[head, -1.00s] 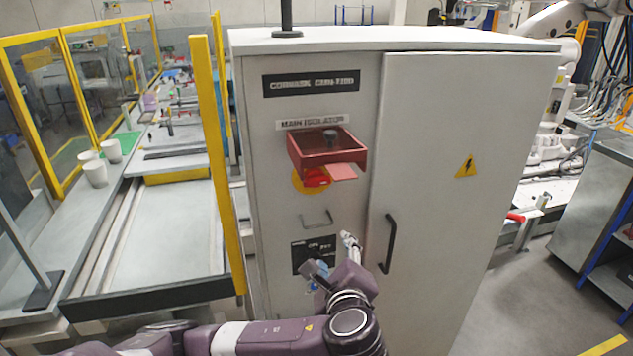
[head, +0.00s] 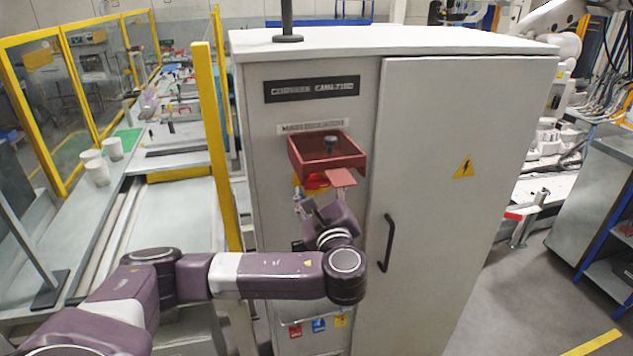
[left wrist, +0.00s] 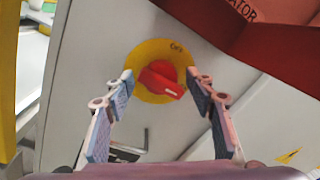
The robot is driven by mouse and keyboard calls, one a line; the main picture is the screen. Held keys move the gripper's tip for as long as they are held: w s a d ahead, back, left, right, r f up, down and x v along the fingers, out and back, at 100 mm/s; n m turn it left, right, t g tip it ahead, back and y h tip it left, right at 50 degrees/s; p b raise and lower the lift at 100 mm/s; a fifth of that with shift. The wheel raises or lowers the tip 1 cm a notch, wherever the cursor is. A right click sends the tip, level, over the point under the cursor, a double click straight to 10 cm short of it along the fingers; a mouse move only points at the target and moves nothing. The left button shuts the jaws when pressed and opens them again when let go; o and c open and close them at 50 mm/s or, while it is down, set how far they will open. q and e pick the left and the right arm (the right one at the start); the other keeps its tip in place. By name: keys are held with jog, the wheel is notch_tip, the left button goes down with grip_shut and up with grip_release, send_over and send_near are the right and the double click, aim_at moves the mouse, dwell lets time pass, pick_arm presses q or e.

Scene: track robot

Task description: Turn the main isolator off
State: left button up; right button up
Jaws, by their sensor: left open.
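The main isolator is a red rotary knob (left wrist: 161,80) on a yellow round plate (left wrist: 150,54) marked OFF, on the grey cabinet's front. In the head view the knob (head: 317,181) is mostly hidden under a raised red cover (head: 318,160) and behind my wrist. The cover also fills the upper right of the left wrist view (left wrist: 265,50). My left gripper (left wrist: 160,82) is open, its fingers on either side of the knob in the picture. I cannot tell whether they touch it. My right gripper is not in view.
The grey cabinet (head: 465,110) has a black door handle (head: 388,243) right of my left wrist. A yellow post (head: 215,145) stands close on the left. White cups (head: 98,172) stand on the bench farther left. Floor is clear at the right.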

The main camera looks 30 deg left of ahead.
pick_arm(q)
jog(key=shift+w, duration=0.1)
jog(key=c, duration=1)
